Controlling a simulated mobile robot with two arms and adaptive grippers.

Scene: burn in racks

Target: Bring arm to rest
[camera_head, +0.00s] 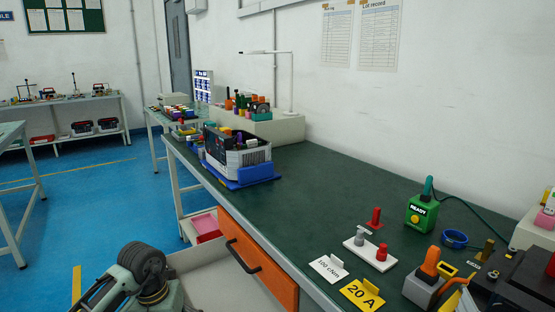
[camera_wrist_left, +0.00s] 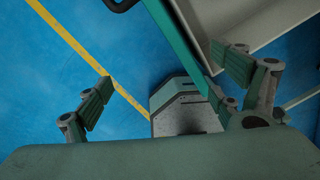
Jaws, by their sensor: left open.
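My left arm (camera_head: 146,280) shows at the bottom left of the head view, beside the bench and low over the blue floor. Its gripper cannot be made out there. In the left wrist view my left gripper (camera_wrist_left: 165,80) is open, its two padded fingers wide apart. Nothing is held between them. Blue floor with a yellow line shows beyond the fingers. My right gripper is in neither view.
The dark green bench top (camera_head: 320,190) runs along the wall. An orange panel with a black handle (camera_head: 243,257) and a pale tray-like surface (camera_head: 215,280) lie close to my left arm. A grey-and-blue unit (camera_head: 237,155) stands on the bench. Open floor (camera_head: 90,215) lies left.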

